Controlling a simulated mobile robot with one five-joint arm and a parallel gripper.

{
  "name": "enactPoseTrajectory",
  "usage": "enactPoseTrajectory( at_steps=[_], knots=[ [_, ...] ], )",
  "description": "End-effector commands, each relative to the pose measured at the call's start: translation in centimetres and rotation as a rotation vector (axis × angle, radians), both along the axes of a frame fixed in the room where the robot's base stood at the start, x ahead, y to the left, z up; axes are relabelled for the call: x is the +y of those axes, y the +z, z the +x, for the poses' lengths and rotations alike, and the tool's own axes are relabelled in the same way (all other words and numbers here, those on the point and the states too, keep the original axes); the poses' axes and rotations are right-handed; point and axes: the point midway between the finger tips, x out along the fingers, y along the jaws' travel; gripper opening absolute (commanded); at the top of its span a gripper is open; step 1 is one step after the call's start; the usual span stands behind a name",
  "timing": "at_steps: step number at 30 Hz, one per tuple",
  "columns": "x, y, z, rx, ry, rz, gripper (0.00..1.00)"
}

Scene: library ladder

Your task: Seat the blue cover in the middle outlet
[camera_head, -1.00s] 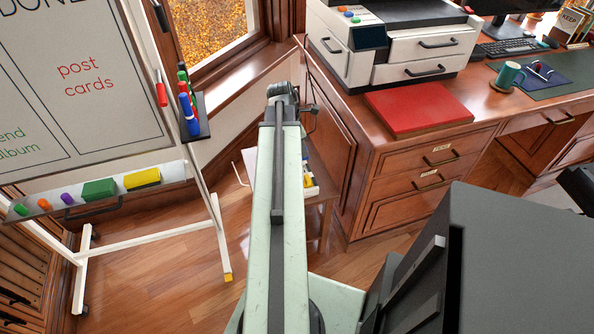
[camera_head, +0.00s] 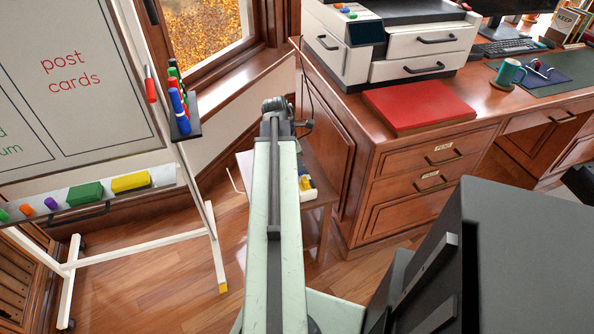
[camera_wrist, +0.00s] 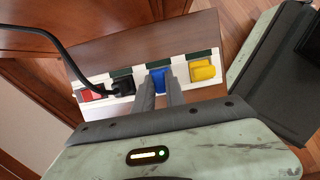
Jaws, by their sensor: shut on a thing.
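My gripper (camera_wrist: 160,92) is shut on the blue cover (camera_wrist: 159,77), seen between its two fingertips in the wrist view. The blue cover is over the white outlet strip (camera_wrist: 180,84), between a black plug (camera_wrist: 122,86) and a yellow cover (camera_wrist: 202,71). I cannot tell whether it is in the outlet or just above it, as the fingers hide its near side. A red cover (camera_wrist: 90,95) is at the strip's left end.
The strip lies on a small wooden side table (camera_head: 325,187) beside the desk (camera_head: 365,170). A black cable (camera_wrist: 55,43) runs from the plug to the left. A whiteboard stand (camera_head: 212,235) is at left, with open floor (camera_head: 165,285) between.

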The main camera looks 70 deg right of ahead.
Motion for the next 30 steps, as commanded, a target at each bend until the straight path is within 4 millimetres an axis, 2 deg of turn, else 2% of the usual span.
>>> enactPoseTrajectory(
  at_steps=[1, 8, 13, 14, 16, 30],
  knots=[
    [0.01, -1.63, 0.01, 0.000, 0.000, 0.000, 0.00],
    [0.02, -1.25, 0.04, 0.000, 0.001, 0.000, 0.00],
    [0.02, -1.80, 0.06, 0.000, 0.001, 0.000, 0.00],
    [0.02, -1.77, 0.07, 0.000, 0.001, 0.000, 0.18],
    [0.02, -1.64, 0.08, 0.000, 0.001, 0.000, 0.37],
    [0.05, -1.33, 0.12, 0.000, 0.002, 0.000, 0.37]
  ],
)
